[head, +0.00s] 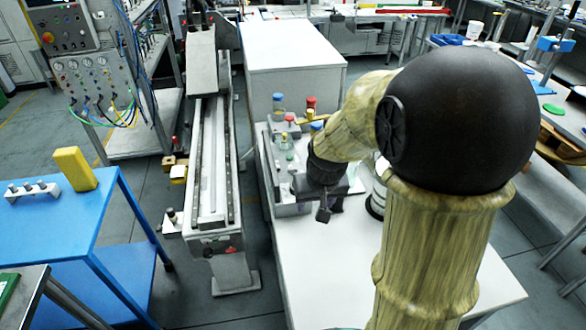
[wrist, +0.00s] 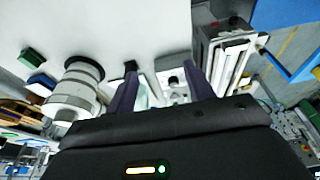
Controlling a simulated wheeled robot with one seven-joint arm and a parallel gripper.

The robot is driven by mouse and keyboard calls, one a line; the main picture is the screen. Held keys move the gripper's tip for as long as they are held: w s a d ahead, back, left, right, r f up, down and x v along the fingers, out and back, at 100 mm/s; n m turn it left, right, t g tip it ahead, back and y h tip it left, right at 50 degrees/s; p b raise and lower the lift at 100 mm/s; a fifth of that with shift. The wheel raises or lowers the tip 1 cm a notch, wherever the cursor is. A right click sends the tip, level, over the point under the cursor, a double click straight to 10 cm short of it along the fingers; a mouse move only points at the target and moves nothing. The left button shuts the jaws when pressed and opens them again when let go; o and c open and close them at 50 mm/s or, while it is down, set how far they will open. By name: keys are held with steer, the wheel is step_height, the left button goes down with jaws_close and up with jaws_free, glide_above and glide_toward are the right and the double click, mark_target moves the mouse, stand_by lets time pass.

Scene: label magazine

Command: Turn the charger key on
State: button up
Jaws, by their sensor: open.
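My gripper (wrist: 162,82) is open, its two dark fingers spread apart above a white surface in the wrist view. Between the fingers, beyond the tips, is a small pale block with a dark knob (wrist: 173,80); I cannot tell whether it is the charger key. Nothing is seen held. In the head view my dark gripper (head: 322,200) is low over the white table (head: 400,265), partly hidden by my arm, and no key can be made out there.
A long conveyor (head: 210,160) runs left of the table. A white ringed cylinder (wrist: 76,88) stands left of the fingers. The table's front is clear.

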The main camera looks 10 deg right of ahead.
mark_target(293, 169)
steer(key=w+r, duration=0.1)
steer(key=w, duration=0.9)
steer(key=w+r+t, duration=0.1)
steer(key=w+r, duration=0.1)
steer(key=w, duration=0.8)
steer(key=shift+r+b, duration=0.3)
steer(key=shift+b, duration=0.15)
steer(key=shift+f, duration=0.1)
steer(key=p+x, duration=0.3)
steer(key=x, duration=1.4)
steer(key=shift+w+p, duration=0.25)
steer(key=shift+p, duration=0.15)
steer(key=c, duration=1)
